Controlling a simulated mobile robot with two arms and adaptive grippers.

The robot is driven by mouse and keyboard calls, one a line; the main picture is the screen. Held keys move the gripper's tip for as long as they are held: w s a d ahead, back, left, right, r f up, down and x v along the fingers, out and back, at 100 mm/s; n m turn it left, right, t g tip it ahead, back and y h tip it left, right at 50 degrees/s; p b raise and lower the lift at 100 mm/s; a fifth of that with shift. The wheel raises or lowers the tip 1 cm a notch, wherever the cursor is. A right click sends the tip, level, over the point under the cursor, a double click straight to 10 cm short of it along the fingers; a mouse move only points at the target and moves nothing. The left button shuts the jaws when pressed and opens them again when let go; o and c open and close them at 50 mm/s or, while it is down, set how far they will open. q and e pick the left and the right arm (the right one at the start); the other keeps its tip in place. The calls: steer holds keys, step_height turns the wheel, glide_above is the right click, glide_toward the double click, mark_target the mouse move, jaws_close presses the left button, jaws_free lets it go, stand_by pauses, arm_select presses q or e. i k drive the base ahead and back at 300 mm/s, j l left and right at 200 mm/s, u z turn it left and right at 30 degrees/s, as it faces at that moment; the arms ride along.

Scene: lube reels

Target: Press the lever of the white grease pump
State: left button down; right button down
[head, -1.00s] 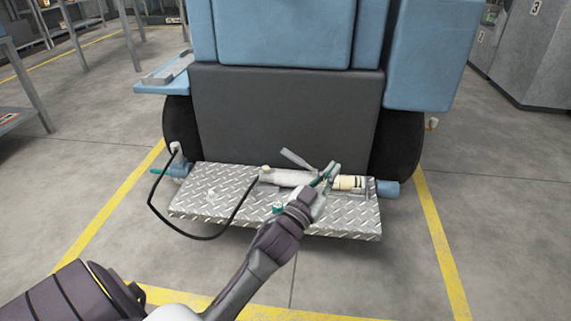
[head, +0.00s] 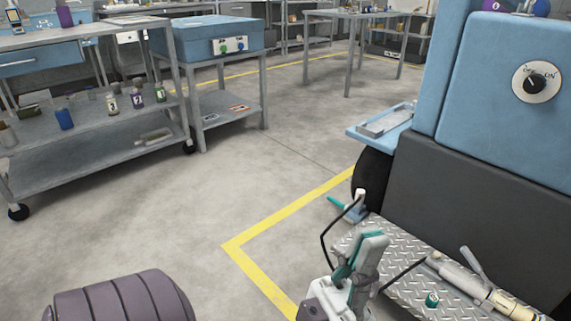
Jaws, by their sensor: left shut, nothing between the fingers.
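The white grease pump (head: 458,276) lies on its side on a diamond-plate step at lower right. Its grey lever (head: 473,262) sticks up at an angle from the body. A cream section of the pump runs toward the lower right edge. My left gripper (head: 371,243) is shut and empty, pointing up, to the left of the pump and apart from it in the picture. It hides part of the step and of the black hose (head: 323,246). My right gripper is out of view.
The diamond-plate step (head: 400,292) projects from a blue and dark machine (head: 505,110) at right. A small green-topped item (head: 432,299) sits on it beside the pump. A grey shelf cart (head: 90,130) with bottles stands at left. The middle floor is clear.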

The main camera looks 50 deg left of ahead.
mark_target(475, 264)
steer(key=u, duration=0.6)
steer(key=i+u, duration=0.5)
steer(key=i+l, duration=0.05)
